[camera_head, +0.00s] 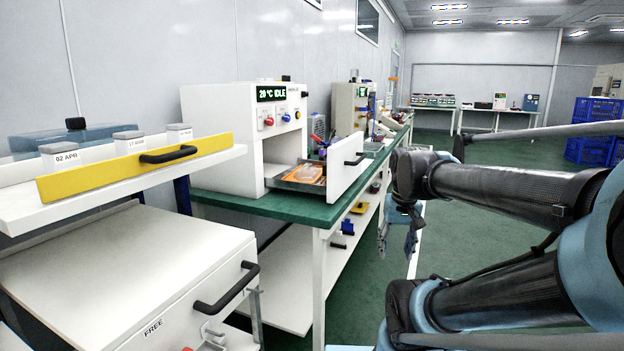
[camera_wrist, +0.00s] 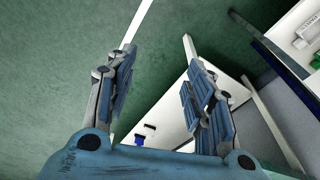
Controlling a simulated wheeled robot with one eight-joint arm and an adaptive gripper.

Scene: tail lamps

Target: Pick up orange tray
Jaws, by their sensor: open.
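An orange tray (camera_head: 304,174) lies in the open drawer of a white machine (camera_head: 226,139) on the green bench, in the head view. It rests on a grey metal pan (camera_head: 283,184), behind the drawer's white front with a black handle. My gripper (camera_head: 397,240) hangs in front of the bench, right of the drawer and apart from it. In the wrist view my gripper (camera_wrist: 160,95) has its two fingers wide apart with nothing between them. The orange tray does not show in the wrist view.
The white drawer front (camera_head: 346,166) stands out between the tray and my arm. The green bench (camera_head: 262,207) runs back along the wall. A yellow-fronted shelf (camera_head: 137,166) and a white cabinet (camera_head: 130,285) stand at the left. Green floor (camera_head: 470,235) is free at the right.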

